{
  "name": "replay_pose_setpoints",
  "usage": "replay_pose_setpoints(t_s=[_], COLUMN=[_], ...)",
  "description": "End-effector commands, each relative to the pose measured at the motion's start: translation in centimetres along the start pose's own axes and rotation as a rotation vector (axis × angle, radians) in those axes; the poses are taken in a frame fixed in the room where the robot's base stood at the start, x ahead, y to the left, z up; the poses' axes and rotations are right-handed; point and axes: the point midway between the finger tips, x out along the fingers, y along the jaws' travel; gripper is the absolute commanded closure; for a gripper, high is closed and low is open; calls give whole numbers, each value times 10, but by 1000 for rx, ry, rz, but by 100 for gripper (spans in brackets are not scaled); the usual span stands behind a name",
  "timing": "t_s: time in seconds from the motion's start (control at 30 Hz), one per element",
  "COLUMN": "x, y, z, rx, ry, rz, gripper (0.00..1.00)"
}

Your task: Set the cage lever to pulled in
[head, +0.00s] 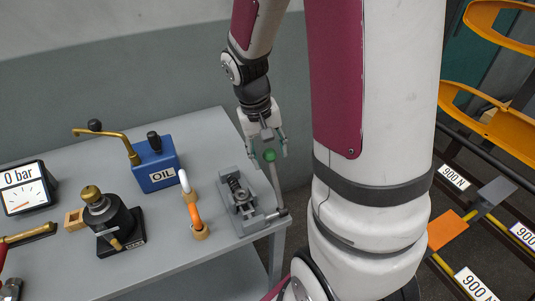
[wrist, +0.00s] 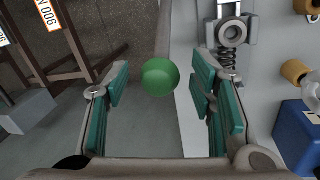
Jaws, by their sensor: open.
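The cage lever is a thin grey rod (head: 276,184) topped by a green ball knob (head: 269,155). It rises from the front right corner of a grey spring fixture (head: 241,204) at the table's right end and stands nearly upright, leaning slightly left. My gripper (head: 267,146) points down just above the knob, with its fingers apart. In the wrist view the knob (wrist: 160,77) shows in the gap between the green-padded fingers (wrist: 160,100), touching neither pad. The coil spring (wrist: 229,60) shows at the upper right. The rod is mostly hidden behind the knob there.
The grey table (head: 211,130) carries an orange-and-white handle (head: 194,211), a blue OIL box (head: 156,169), a black brass-topped device (head: 110,219) and a pressure gauge (head: 24,190). Orange frames and plates marked 900 N (head: 453,177) stand at the right. Floor lies beside the table's right edge.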

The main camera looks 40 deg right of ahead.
Motion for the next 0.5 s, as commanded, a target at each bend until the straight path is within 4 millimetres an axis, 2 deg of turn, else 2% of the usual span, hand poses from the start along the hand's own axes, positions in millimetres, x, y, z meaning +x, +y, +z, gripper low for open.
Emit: replay_pose_setpoints(t_s=[0.2,0.47,0.5], x=[14,14,14], y=[0,0,0], z=[0,0,0], rx=[-1,-1,-1], ry=[0,1,1], rz=[0,0,0], gripper=[50,50,56])
